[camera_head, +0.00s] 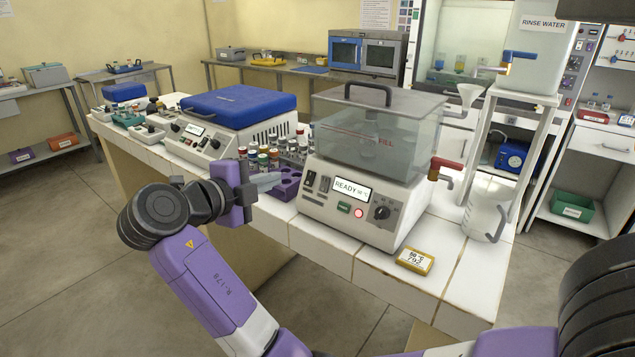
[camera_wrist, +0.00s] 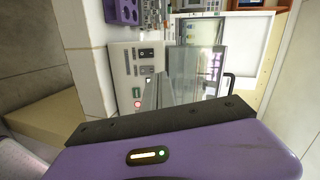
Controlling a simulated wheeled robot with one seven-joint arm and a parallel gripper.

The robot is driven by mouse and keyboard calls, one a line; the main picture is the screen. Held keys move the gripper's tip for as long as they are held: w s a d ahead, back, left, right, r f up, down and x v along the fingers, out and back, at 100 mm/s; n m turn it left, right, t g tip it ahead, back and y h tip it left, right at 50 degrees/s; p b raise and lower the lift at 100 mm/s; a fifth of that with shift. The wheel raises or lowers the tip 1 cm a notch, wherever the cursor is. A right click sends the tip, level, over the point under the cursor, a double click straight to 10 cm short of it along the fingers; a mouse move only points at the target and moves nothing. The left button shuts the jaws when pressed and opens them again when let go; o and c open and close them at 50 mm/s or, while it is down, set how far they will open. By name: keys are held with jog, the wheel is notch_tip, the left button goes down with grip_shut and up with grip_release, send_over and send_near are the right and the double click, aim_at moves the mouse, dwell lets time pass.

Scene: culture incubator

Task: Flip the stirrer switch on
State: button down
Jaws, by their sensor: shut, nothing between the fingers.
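A white bench unit with a clear lidded tank (camera_head: 375,130) stands on the tiled bench. Its sloped front panel (camera_head: 345,207) has a lit display reading READY, a green button, a glowing red light and a black knob. Two small dark switches (camera_head: 316,181) sit at the panel's left; their labels are too small to read, so I cannot tell which is the stirrer's. The panel's switches also show in the wrist view (camera_wrist: 146,54). My gripper (camera_head: 279,179) is shut and empty, just left of the panel and apart from the switches in the head view.
A purple rack (camera_head: 286,186) stands close by the unit's left side, with several capped bottles behind it. A blue-lidded machine (camera_head: 238,104) is farther left. A red-handled tap (camera_head: 446,164) juts from the tank's right. A yellow timer (camera_head: 415,261) lies at the front.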

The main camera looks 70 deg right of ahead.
aim_at(325, 179)
jog(key=shift+s+a+f+m+g+y, duration=0.2)
jog(key=shift+s+f+m+g, duration=0.15)
jog(key=shift+s+m, duration=0.35)
jog(key=shift+s+a+f+m+g+y, duration=0.2)
jog(key=shift+s+f+m+g, duration=0.15)
jog(key=shift+m, duration=0.55)
jog(key=shift+d, duration=0.1)
jog(key=p+x, duration=0.1)
jog(key=x, duration=1.3)
jog(key=shift+p, duration=0.35)
